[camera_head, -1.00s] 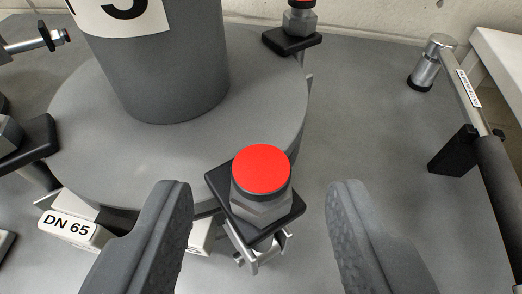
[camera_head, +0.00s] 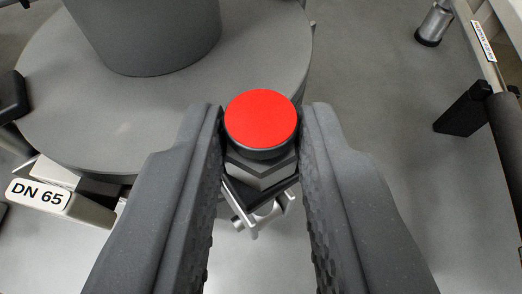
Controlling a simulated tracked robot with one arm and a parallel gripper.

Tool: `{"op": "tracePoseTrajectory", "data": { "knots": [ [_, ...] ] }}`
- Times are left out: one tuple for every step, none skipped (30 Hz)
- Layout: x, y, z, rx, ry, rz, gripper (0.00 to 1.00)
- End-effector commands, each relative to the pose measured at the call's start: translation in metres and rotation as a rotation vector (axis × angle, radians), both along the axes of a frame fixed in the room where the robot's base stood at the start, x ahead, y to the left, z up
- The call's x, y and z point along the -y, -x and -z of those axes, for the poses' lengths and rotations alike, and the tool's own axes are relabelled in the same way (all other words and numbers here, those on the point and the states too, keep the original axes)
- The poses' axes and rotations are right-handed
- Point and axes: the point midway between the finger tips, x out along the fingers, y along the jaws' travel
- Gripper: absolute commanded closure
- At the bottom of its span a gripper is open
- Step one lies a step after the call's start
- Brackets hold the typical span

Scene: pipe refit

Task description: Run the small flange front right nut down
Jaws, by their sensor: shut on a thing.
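The front right nut (camera_head: 262,167) is a grey hex nut with a red round cap (camera_head: 261,118) on a black collar. It sits at the near right edge of the small flange (camera_head: 130,120), a round grey plate. My gripper (camera_head: 262,125) has one finger on each side of the nut and cap, shut on them at the fingertips. The fingers hide the nut's sides and most of the black plate below it. Metal bolt parts (camera_head: 258,215) show beneath the nut.
A grey pipe (camera_head: 145,35) rises from the flange. A DN 65 label block (camera_head: 40,193) stands at left. At right, a torque-wrench-like tool with a dark handle (camera_head: 506,150) rests on a black holder (camera_head: 464,115). The grey surface between flange and tool is clear.

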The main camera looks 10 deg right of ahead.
Motion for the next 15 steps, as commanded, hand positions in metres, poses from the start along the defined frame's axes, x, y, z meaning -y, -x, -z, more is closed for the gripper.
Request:
{"op": "tracePoseTrajectory", "data": {
  "knots": [
    [-0.0017,0.0,-0.002,-0.004,0.0,0.014,1.0],
    [-0.0022,0.0,-0.002,-0.006,0.0,0.026,1.0],
    [-0.0032,0.0,-0.002,-0.008,0.0,0.044,1.0],
    [-0.0031,-0.0001,-0.0025,-0.008,-0.001,0.061,1.0],
    [-0.003,-0.0004,-0.003,-0.006,0.001,0.078,1.0],
    [-0.0034,-0.0006,-0.0038,-0.005,0.0,0.099,1.0],
    [-0.0035,-0.0009,-0.0043,-0.004,0.001,0.115,1.0],
    [-0.0041,-0.001,-0.0043,-0.005,0.001,0.13,1.0],
    [-0.0043,-0.0015,-0.0045,-0.004,0.001,0.152,1.0],
    [-0.0044,-0.0015,-0.0044,-0.003,0.002,0.17,1.0],
    [-0.0046,-0.0017,-0.0041,-0.004,0.003,0.186,1.0],
    [-0.005,-0.0015,-0.0037,-0.003,0.003,0.207,1.0],
    [-0.0054,-0.0014,-0.0033,-0.004,0.003,0.224,1.0],
    [-0.0059,-0.0015,-0.0033,-0.004,0.004,0.237,1.0],
    [-0.0064,-0.0016,-0.0032,-0.004,0.002,0.258,1.0]
  ]
}}
